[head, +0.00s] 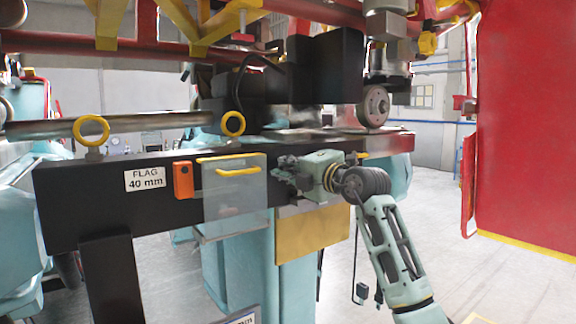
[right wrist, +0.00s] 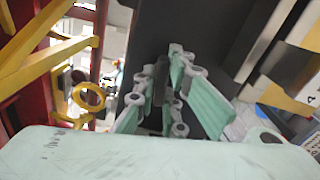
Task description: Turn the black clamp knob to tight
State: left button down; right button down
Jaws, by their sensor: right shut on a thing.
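My right gripper (head: 284,166) reaches in from the right to the front face of the dark beam (head: 110,205), just right of a clear panel. In the right wrist view its teal fingers (right wrist: 160,76) are closed around a narrow dark piece, which I take for the black clamp knob (right wrist: 159,90). The fingers cover most of the knob, and its turn position cannot be read. In the head view the gripper hides the knob. My left gripper is not in view.
A clear panel (head: 232,200) with a yellow handle and an orange box (head: 183,180) sit on the beam left of my gripper. A tan plate (head: 312,236) hangs below it. A red panel (head: 527,130) stands at the right. Open floor lies between.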

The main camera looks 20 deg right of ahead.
jog(key=shift+f+m, duration=0.15)
jog(key=shift+m, duration=0.95)
jog(key=shift+f, duration=0.1)
jog(key=c, duration=1.8)
grip_release()
jog(key=shift+p, duration=0.3)
jog(key=shift+c, duration=0.2)
jog(key=shift+r, duration=0.2)
jog(key=v, duration=1.2)
